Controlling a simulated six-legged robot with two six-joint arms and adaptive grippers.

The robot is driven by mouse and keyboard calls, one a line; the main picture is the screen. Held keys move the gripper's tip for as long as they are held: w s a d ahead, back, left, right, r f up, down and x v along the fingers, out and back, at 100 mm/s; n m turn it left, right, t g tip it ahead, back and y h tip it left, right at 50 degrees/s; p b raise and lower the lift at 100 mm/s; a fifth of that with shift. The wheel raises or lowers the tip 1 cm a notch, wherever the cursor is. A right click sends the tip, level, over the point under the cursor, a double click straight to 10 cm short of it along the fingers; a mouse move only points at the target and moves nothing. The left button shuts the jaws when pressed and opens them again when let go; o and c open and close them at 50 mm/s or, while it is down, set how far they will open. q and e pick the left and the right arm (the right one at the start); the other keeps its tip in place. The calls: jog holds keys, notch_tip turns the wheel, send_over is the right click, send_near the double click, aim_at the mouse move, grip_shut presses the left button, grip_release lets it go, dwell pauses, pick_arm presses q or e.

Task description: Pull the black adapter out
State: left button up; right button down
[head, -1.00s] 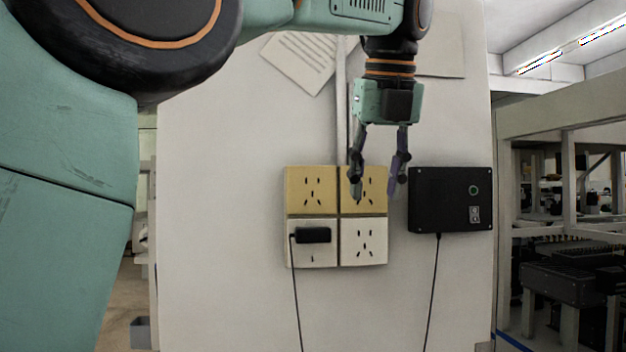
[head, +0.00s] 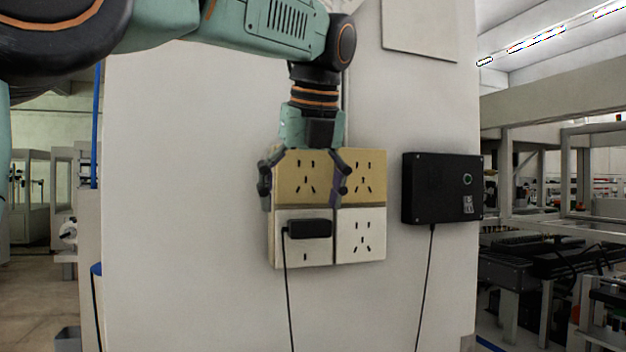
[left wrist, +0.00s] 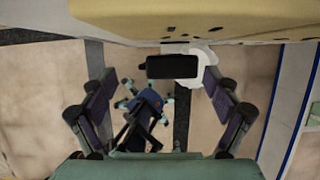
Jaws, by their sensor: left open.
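The black adapter (head: 309,229) is plugged into the lower left white socket (head: 290,252) of a four-socket block on the wall. Its cord hangs down from its left end. My left gripper (head: 302,200) is open and empty, its fingers pointing down in front of the upper left yellow socket, just above the adapter. In the left wrist view the adapter (left wrist: 172,67) lies between and beyond the two spread fingers (left wrist: 165,105), close to the wall side. The gripper does not appear to touch it. My right gripper is not in view.
Another yellow socket (head: 362,176) and a white socket (head: 361,235) fill the block's right side. A black box (head: 442,188) with its own hanging cord is mounted to the right. The wall (head: 190,240) left of the sockets is bare.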

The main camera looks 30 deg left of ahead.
aim_at(315, 220)
pick_arm(q)
jog(key=shift+w+d+f, duration=0.8)
jog(key=shift+w+f, duration=0.15)
jog(key=shift+f, duration=0.15)
jog(key=shift+d, duration=0.15)
jog(key=shift+s+a, duration=0.4)
jog(key=shift+s, duration=0.1)
jog(key=shift+s+a, duration=0.15)
jog(key=shift+a, duration=0.15)
jog(key=shift+c, duration=0.3)
jog(key=shift+a, duration=0.1)
jog(key=shift+c, duration=0.7)
jog(key=shift+w+d, duration=0.55)
jog(key=c, duration=0.5)
jog(key=shift+s+a, duration=0.3)
jog(key=shift+s, duration=0.1)
jog(key=c, duration=0.4)
jog(key=shift+w, duration=0.1)
jog(key=shift+c, duration=0.7)
jog(key=o, duration=0.5)
jog(key=shift+w+d, duration=0.1)
jog(key=shift+d, duration=0.05)
jog(key=c, duration=0.7)
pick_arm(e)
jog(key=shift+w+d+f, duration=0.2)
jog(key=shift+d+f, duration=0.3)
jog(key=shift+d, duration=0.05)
